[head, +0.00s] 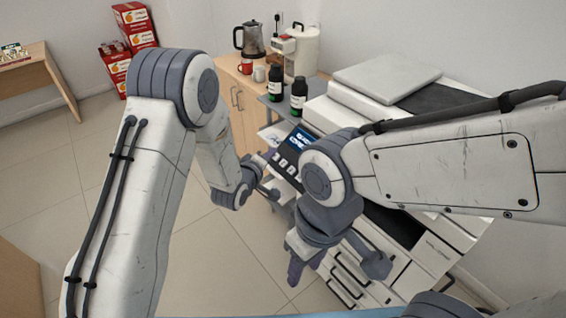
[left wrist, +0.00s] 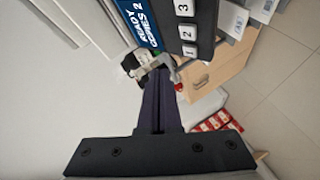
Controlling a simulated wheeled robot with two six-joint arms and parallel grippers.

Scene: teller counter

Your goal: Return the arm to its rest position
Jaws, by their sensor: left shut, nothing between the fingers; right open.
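My left arm comes in from the left in the head view, bent at the elbow. Its gripper (head: 268,187) is beside the sorter with numbered slots (head: 286,160). In the left wrist view the left gripper's dark fingers (left wrist: 157,100) are together with nothing between them. They point toward the sorter (left wrist: 190,28) and its blue "Ready Copies 2" sign (left wrist: 143,20); whether they touch is unclear. My right arm comes in from the right. Its open, empty gripper (head: 335,264) is lower, in front of the copier's drawers.
A white copier (head: 440,240) stands at the right. Two dark bottles (head: 298,96) stand behind the sorter. A kettle (head: 250,39) and a red mug (head: 246,66) are on the wooden cabinet (head: 234,98). Red boxes (head: 134,24) are stacked at the back wall. The tiled floor is clear at centre left.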

